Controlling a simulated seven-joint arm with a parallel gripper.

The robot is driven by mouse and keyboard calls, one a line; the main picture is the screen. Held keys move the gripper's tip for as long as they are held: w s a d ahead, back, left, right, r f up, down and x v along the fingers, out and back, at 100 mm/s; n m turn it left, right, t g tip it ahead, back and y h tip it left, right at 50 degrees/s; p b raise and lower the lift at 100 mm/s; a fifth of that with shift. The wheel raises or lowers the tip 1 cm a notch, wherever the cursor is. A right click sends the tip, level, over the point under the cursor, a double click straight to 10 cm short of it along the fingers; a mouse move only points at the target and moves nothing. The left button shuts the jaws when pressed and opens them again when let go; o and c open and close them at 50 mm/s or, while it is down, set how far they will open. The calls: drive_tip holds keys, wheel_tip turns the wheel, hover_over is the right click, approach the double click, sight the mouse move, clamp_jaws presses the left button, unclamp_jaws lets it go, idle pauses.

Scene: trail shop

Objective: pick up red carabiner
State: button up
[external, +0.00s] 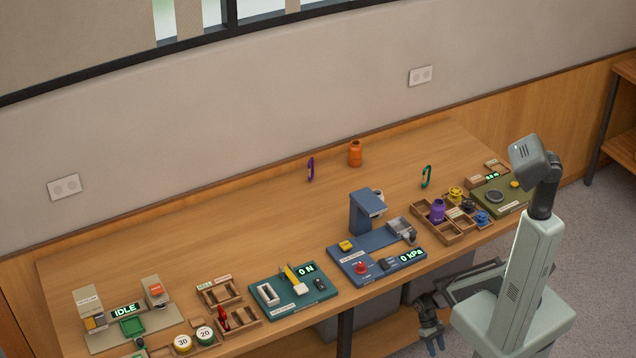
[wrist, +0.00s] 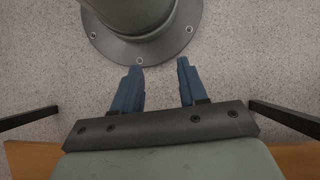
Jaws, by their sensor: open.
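The red carabiner (external: 222,317) stands in a compartment of a small wooden tray (external: 246,326) near the table's front edge, left of centre in the external view. Its lower part is partly hidden by the tray. My gripper (external: 434,346) hangs low in front of the table, well to the right of the carabiner and apart from it. In the wrist view, my gripper (wrist: 158,68) has its two blue fingers apart with nothing between them. The carabiner does not show in the wrist view.
A teal force station (external: 290,290) and a blue pressure station (external: 375,262) stand right of the tray. Purple (external: 310,170) and green (external: 426,177) carabiners stand farther back. The table's back left is clear.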

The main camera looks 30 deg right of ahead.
drive_tip(key=s+a+n+h, duration=0.1)
drive_tip(key=s+a+n, duration=0.25)
drive_tip(key=a, duration=1.45)
drive_tip(key=s+a+n, duration=0.2)
drive_tip(key=s+a, duration=0.3)
drive_tip(key=a, duration=1.2)
drive_tip(key=s+a+r+n, duration=0.1)
drive_tip(key=a+r+n, duration=0.3)
drive_tip(key=a, duration=0.5)
drive_tip(key=s+a+r+n+y, duration=0.1)
drive_tip(key=a+r, duration=0.6)
drive_tip(key=a, duration=0.2)
drive_tip(key=a+r+n, duration=0.3)
drive_tip(key=a+r, duration=0.2)
drive_tip(key=a, duration=0.4)
drive_tip(key=w+a+r+n+y, duration=0.15)
drive_tip(key=a+r+n, duration=0.25)
drive_tip(key=a+r, duration=0.45)
drive_tip(key=w+a+r+n+t, duration=0.15)
drive_tip(key=a+r+n, duration=0.35)
drive_tip(key=r, duration=0.7)
drive_tip(key=w+a+r+n, duration=0.35)
drive_tip(key=a+r, duration=0.35)
drive_tip(key=r, duration=0.4)
wheel_tip(320, 180, up, 19)
drive_tip(key=n+t, duration=0.5)
drive_tip(key=n, duration=0.4)
hover_over(221, 308)
drive_tip(key=shift+h, duration=0.45)
wheel_tip(221, 308, down, 14)
